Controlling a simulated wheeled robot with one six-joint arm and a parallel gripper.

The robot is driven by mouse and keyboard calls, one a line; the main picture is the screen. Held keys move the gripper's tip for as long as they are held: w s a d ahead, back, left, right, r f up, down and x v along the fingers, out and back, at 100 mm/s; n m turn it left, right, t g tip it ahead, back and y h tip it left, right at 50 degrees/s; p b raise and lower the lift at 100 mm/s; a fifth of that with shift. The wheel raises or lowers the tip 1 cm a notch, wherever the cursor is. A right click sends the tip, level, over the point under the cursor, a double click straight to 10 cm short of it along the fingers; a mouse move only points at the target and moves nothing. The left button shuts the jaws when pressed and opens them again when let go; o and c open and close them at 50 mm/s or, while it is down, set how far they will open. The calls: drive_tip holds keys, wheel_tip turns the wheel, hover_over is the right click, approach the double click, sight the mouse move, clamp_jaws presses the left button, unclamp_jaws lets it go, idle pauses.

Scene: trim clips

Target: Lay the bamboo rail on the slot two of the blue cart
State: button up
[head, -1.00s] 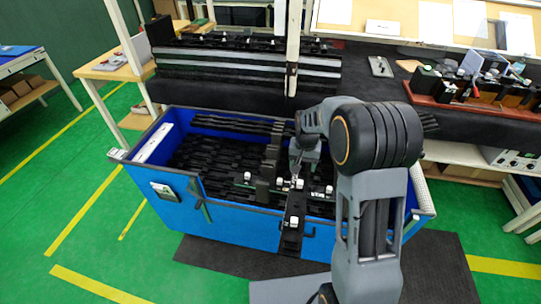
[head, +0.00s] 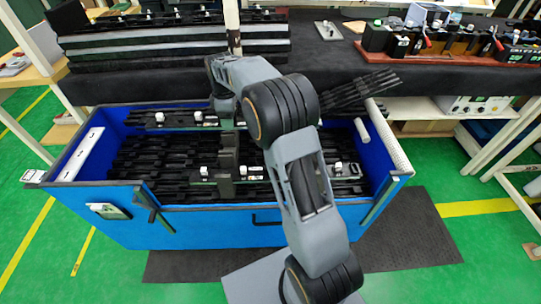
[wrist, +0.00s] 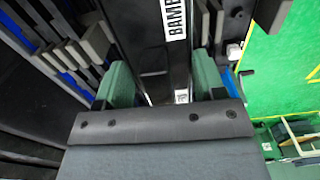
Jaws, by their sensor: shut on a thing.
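The blue cart (head: 215,232) stands in front of me with many black rails inside. My gripper is shut on a black rail (wrist: 150,60) with a white label reading "BAMB…", the rest cut off. The green fingers (wrist: 163,85) sit on either side of it in the wrist view. In the head view my gripper (head: 226,112) is at the back part of the cart, partly hidden by my arm. A dark rail with white clips (head: 178,119) runs crosswise there, apparently the held one. Slot numbers cannot be read.
A black bar with white clips (head: 262,173) crosses the cart's front part, with a dark upright block (head: 228,160) beside it. Fanned black rails (head: 360,90) stick out at the back right. A dark bench (head: 400,65) stands behind.

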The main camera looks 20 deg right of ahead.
drive_tip(key=s+d+f+b, duration=0.2)
drive_tip(key=s+d+f, duration=0.5)
drive_tip(key=d+f, duration=0.4)
drive_tip(key=shift+d+f+b, duration=0.3)
drive_tip(key=shift+d+f, duration=0.05)
drive_tip(key=shift+f, duration=0.55)
drive_tip(key=shift+s+f, duration=0.1)
drive_tip(key=shift+f, duration=0.05)
drive_tip(key=o, duration=1.1)
wheel_tip(320, 180, up, 12)
drive_tip(key=shift+f+p, duration=0.25)
drive_tip(key=shift+p, duration=0.6)
drive_tip(key=shift+s+a+r, duration=0.15)
drive_tip(key=shift+r, duration=0.2)
drive_tip(key=s+a+m+t, duration=0.1)
drive_tip(key=s+a+m, duration=0.2)
drive_tip(key=s, duration=0.3)
drive_tip(key=s+a+r+m+t, duration=0.1)
drive_tip(key=s+a+m, duration=0.2)
drive_tip(key=s+m, duration=0.3)
drive_tip(key=s+a+r+m+t, duration=0.1)
drive_tip(key=s+a+m, duration=0.3)
drive_tip(key=s, duration=0.4)
drive_tip(key=shift+s+r, duration=0.1)
